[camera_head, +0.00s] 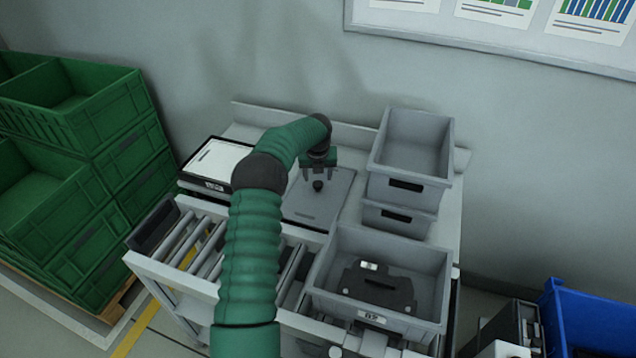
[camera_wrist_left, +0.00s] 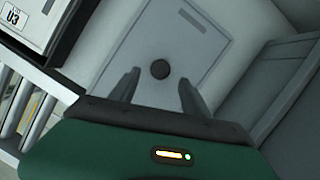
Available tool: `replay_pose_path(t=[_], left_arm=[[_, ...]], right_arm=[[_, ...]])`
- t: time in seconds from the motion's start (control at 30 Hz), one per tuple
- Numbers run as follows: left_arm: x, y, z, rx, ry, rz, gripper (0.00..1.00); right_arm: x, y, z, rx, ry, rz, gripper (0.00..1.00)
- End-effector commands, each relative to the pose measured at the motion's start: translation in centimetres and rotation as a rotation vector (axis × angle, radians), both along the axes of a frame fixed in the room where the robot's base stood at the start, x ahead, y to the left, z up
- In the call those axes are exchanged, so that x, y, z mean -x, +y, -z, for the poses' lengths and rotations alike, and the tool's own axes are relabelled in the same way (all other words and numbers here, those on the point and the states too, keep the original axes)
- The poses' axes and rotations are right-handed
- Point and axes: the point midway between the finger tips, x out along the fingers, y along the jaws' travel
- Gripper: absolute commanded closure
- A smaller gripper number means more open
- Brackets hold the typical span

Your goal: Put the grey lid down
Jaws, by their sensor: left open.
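The grey lid (camera_head: 331,200) lies flat on the table, between the white-topped box and the stacked grey crates. It has a dark round knob in its middle. The lid also shows in the left wrist view (camera_wrist_left: 187,36), with the knob between and beyond my fingertips. My left gripper (camera_head: 318,176) is over the lid, close above the knob; in the left wrist view my left gripper (camera_wrist_left: 158,85) has its two fingers apart with nothing between them. My arm hides part of the lid's left side. My right gripper does not show.
A black box with a white top (camera_head: 216,160) stands left of the lid. Stacked grey crates (camera_head: 410,185) stand right. A grey crate (camera_head: 440,262) holding a dark part is in front, beside a roller conveyor (camera_head: 186,240). Green crates (camera_head: 75,150) are left, a blue crate (camera_head: 560,310) right.

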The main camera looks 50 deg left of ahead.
Motion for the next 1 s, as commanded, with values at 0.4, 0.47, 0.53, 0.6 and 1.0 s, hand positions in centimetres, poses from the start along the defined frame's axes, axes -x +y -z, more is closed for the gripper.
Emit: replay_pose_path(t=[0.4,0.47,0.53,0.6,1.0], left_arm=[[1.0,-1.3,-5.1,0.003,-0.001,0.000,0.45],[1.0,-1.3,-5.1,0.003,-0.001,0.000,0.45],[1.0,-1.2,-5.1,0.003,-0.001,0.000,0.45],[1.0,-1.2,-5.1,0.003,-0.001,0.000,0.45],[1.0,-1.3,-9.7,0.001,-0.002,0.000,0.45]], right_arm=[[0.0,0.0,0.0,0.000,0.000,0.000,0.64],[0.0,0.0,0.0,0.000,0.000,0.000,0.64],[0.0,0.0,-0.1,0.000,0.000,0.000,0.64],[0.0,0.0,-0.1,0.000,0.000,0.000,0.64],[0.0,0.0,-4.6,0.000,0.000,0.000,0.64]])
